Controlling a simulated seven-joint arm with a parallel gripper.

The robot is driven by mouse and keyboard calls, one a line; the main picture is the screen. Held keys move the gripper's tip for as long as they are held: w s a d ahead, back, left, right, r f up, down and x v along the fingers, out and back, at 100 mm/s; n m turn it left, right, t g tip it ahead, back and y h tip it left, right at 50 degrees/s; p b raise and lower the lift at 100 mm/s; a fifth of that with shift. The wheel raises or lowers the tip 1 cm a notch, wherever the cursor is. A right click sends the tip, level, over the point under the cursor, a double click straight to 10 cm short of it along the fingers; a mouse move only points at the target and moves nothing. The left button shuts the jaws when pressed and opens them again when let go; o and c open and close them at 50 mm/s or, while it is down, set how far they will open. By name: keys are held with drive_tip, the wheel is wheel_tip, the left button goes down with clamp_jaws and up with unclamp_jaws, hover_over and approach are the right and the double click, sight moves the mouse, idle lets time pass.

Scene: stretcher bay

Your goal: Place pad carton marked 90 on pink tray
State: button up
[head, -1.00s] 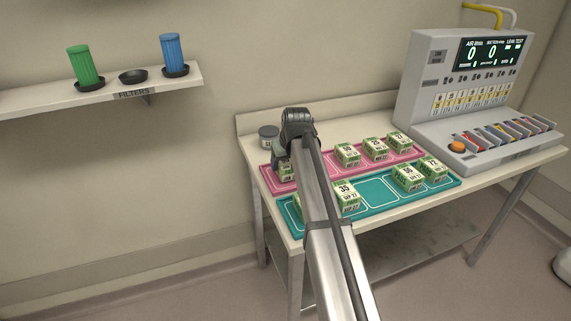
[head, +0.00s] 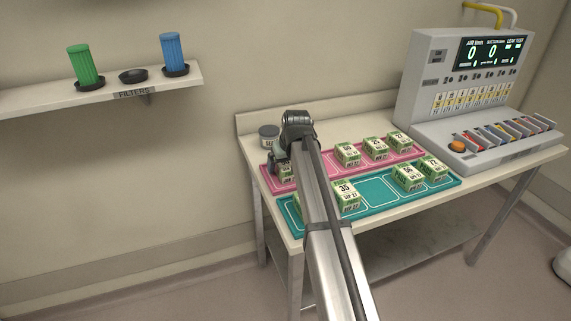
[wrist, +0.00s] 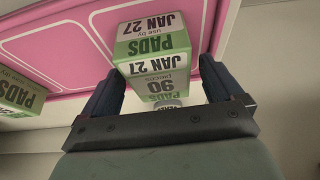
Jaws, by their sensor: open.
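The pad carton marked 90 (wrist: 155,55), green and white with "JAN 27", stands between my gripper's fingers in the wrist view. It shows partly in the head view (head: 285,172), at the left end of the pink tray (head: 318,163). The pink tray also fills the upper wrist view (wrist: 85,35), beneath the carton. My gripper (wrist: 161,88) is open, with one dark finger on each side of the carton; whether either touches it I cannot tell. In the head view my gripper (head: 280,158) is over the tray's left end and hides part of the carton.
Several other cartons (head: 375,148) stand on the pink tray's right part. A teal tray (head: 374,188) in front holds several more. A grey jar (head: 268,135) stands behind my gripper. A test console (head: 470,95) occupies the table's right end.

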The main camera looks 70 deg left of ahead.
drive_tip(key=v, duration=1.2)
drive_tip(key=shift+r, duration=0.2)
